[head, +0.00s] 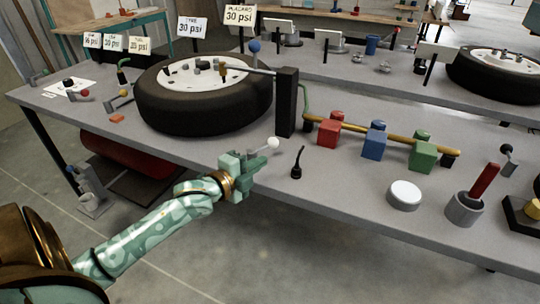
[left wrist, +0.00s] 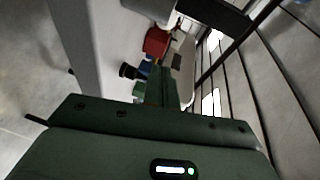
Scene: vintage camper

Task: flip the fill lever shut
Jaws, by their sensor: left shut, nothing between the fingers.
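A small lever with a white ball knob (head: 273,143) stands at the front edge of the workbench, beside the foot of a black post (head: 287,102). I cannot tell for sure that it is the fill lever. My left gripper (head: 262,161) is shut and empty, just in front of and below the white knob; whether it touches is unclear. In the left wrist view, the shut fingers (left wrist: 160,88) point toward a pale rounded object (left wrist: 150,8) at the top edge. The lever's lower part is hidden behind the gripper. My right gripper is not in view.
A tire (head: 203,100) lies left of the post. A brass pipe (head: 385,133) carries red (head: 328,134), blue (head: 375,144) and green (head: 423,156) blocks to the right. A small black upright lever (head: 298,163) and a white round canister (head: 404,194) stand near the front edge.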

